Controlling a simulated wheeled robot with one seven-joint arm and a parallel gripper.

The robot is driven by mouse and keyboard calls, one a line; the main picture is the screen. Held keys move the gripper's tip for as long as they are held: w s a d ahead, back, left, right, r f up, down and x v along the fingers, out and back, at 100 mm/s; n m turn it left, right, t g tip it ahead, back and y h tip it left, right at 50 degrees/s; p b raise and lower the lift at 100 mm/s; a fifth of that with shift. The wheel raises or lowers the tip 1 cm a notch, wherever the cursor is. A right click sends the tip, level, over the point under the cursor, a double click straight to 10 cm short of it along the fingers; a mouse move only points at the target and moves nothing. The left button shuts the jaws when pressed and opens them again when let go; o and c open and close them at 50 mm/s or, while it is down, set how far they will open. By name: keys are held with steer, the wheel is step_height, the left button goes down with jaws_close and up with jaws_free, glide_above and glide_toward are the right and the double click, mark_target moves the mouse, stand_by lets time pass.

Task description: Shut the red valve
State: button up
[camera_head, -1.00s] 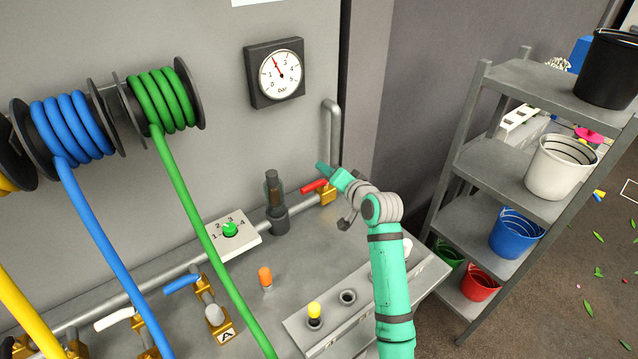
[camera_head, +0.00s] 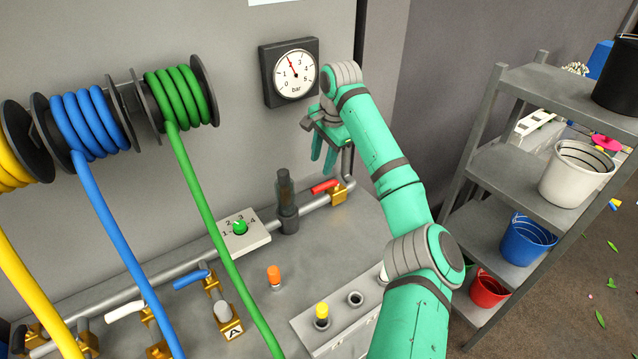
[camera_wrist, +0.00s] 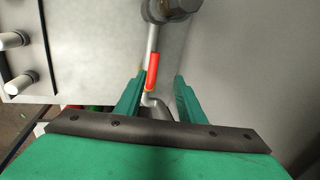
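The red valve handle (camera_head: 325,186) sits on a brass valve body (camera_head: 341,193) on the grey pipe, with the handle lying along the pipe. In the wrist view the red handle (camera_wrist: 153,70) shows beyond the fingertips, a little left of the middle between them. My gripper (camera_head: 323,150) is above the valve, with its green fingers pointing down. In the wrist view my gripper (camera_wrist: 157,82) has its two fingers spread apart with nothing held between them. The fingers look apart from the handle.
A pressure gauge (camera_head: 294,70) is on the wall just left of my wrist. A dark upright cylinder (camera_head: 285,200) stands left of the valve. A green hose (camera_head: 200,215) crosses the bench. A shelf with buckets (camera_head: 520,82) stands to the right.

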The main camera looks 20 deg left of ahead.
mark_target(320, 186)
steer(key=x, duration=0.6)
steer(key=d+x, duration=0.1)
steer(key=x, duration=0.2)
steer(key=shift+s+f, duration=0.15)
steer(key=shift+f, duration=0.35)
jaws_close()
